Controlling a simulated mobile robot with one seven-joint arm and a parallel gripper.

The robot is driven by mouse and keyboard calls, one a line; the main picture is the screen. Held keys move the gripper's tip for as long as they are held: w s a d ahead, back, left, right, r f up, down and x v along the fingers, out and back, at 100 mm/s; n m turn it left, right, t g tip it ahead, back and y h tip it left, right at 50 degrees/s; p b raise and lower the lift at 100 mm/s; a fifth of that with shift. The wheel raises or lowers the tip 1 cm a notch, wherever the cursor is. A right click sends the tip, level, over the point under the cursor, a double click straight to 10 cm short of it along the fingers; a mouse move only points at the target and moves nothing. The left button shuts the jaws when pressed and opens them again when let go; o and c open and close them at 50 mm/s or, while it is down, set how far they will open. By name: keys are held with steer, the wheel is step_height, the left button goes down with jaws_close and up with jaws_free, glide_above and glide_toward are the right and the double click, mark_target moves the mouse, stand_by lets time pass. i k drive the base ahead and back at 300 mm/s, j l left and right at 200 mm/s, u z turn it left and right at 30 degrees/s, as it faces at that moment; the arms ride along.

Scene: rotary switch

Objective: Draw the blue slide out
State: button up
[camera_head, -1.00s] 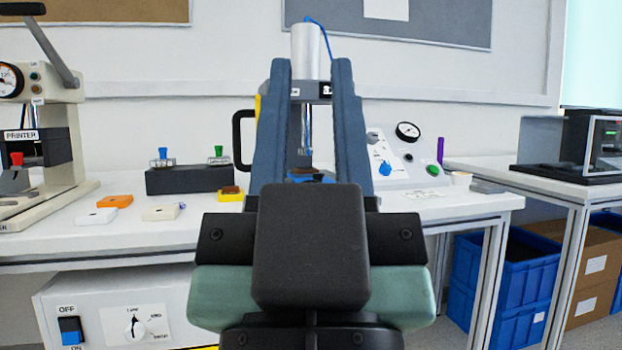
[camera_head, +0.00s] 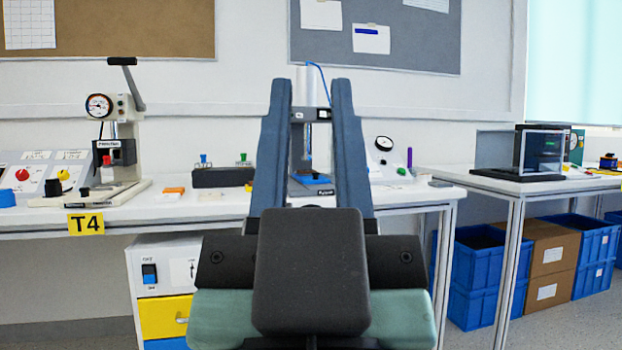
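My gripper (camera_head: 311,86) rises in the middle of the camera_head view, its two long blue-grey fingers standing apart with nothing held between them. Behind it on the bench stands a grey press (camera_head: 310,116) with a silver cylinder and a blue hose. The blue slide (camera_head: 312,179) shows as a flat blue piece low in the press, between the fingers. A dark block appears to sit on it. My fingers and wrist hide the sides of the press and part of its base. The gripper is well short of the slide.
The white bench (camera_head: 400,192) holds a black rack (camera_head: 222,177), a gauge panel (camera_head: 385,160) and a lever machine (camera_head: 122,150) at the left. Under it stands a cabinet with a yellow drawer (camera_head: 166,317). Blue crates (camera_head: 478,285) sit under the right table.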

mark_target(314, 178)
steer(key=i+j+z, duration=0.1)
steer(key=i+j, duration=0.15)
steer(key=i+j+z, duration=0.1)
steer(key=i+j, duration=0.15)
steer(key=i+j+z, duration=0.1)
steer(key=j, duration=0.35)
steer(key=i+j+z, duration=0.1)
steer(key=i+j, duration=0.2)
steer(key=i+j+z, duration=0.1)
steer(key=j, duration=0.35)
steer(key=i, duration=0.1)
